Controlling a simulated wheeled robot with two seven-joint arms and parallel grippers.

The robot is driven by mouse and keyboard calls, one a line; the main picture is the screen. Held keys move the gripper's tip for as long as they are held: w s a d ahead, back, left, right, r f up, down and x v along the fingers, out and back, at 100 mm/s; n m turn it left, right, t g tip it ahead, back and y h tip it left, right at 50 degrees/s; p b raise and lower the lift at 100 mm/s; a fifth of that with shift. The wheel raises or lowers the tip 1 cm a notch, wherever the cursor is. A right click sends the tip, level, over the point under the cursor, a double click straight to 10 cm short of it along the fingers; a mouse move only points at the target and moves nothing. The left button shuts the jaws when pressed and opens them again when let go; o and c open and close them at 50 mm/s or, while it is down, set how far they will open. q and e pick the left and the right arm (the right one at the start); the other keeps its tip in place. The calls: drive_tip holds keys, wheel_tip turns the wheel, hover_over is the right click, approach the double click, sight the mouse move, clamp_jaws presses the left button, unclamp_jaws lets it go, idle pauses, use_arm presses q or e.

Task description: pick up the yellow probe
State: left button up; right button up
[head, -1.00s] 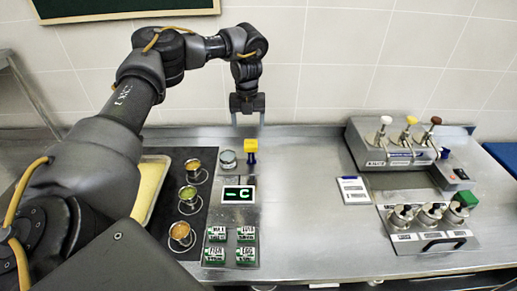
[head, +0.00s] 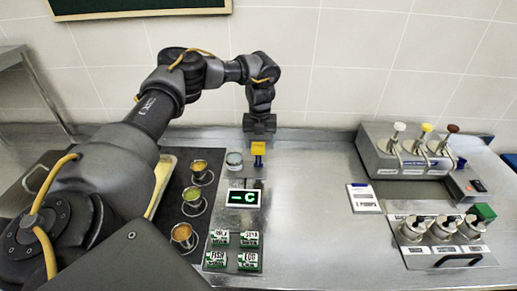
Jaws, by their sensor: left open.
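The yellow probe (head: 258,148) stands upright at the back of the counter, with a yellow block on top and a dark blue part below. My left gripper (head: 259,142) points down from above it. Its fingers are open and come down around the yellow block; I cannot tell whether they touch it. My right gripper is not in view.
A display panel (head: 244,198) reads "-C". Green-labelled buttons (head: 219,258) and several small cups of food (head: 183,233) lie in front. A pump dispenser (head: 405,150) and a lidded canister unit (head: 442,230) stand at right. The middle counter (head: 310,200) is clear.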

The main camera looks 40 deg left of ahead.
sight(258, 152)
use_arm(q)
drive_tip(key=shift+s+f+p, duration=0.15)
drive_tip(key=shift+f+p, duration=0.1)
drive_tip(key=shift+p, duration=0.1)
drive_tip(key=f, duration=0.2)
drive_tip(key=f+p, duration=0.1)
drive_tip(key=shift+a+f+p, duration=0.2)
drive_tip(key=shift+f+p, duration=0.1)
drive_tip(key=shift+f, duration=0.55)
drive_tip(key=shift+r, duration=0.1)
drive_tip(key=c, duration=1.1)
